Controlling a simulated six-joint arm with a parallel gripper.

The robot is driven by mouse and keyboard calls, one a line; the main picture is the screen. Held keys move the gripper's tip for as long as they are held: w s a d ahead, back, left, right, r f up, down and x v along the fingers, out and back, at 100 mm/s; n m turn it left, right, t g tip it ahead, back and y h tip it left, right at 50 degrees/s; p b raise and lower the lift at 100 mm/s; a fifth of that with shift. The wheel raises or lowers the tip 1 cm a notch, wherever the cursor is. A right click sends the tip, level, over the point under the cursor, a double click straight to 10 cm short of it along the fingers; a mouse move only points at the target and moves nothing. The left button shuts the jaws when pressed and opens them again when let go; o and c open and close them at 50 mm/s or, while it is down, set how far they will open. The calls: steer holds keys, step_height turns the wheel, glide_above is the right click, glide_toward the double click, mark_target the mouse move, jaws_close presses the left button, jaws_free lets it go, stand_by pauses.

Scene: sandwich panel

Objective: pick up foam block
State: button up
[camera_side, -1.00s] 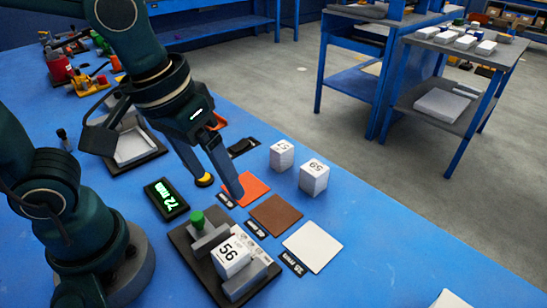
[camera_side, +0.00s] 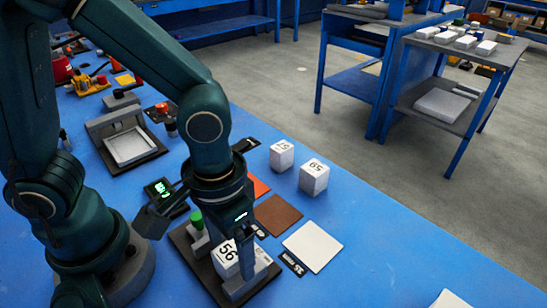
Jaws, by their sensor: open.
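White blocks stand on the blue table, probably foam: block 56 (camera_side: 224,262) sits in a grey holder on a dark base plate (camera_side: 211,284). Block 57 (camera_side: 281,155) and block 59 (camera_side: 314,177) stand apart behind it to the right. My gripper (camera_side: 243,272) points down at block 56, its visible finger in front of the block's right side. The other finger is hidden, and I cannot tell whether the gripper touches the block.
A green knob (camera_side: 196,219) rises from the base plate close to my gripper. A brown square (camera_side: 278,215) and a white square (camera_side: 312,246) lie flat to the right. The table's right side is mostly clear.

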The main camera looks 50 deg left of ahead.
steer(key=shift+c, duration=0.3)
jaws_close()
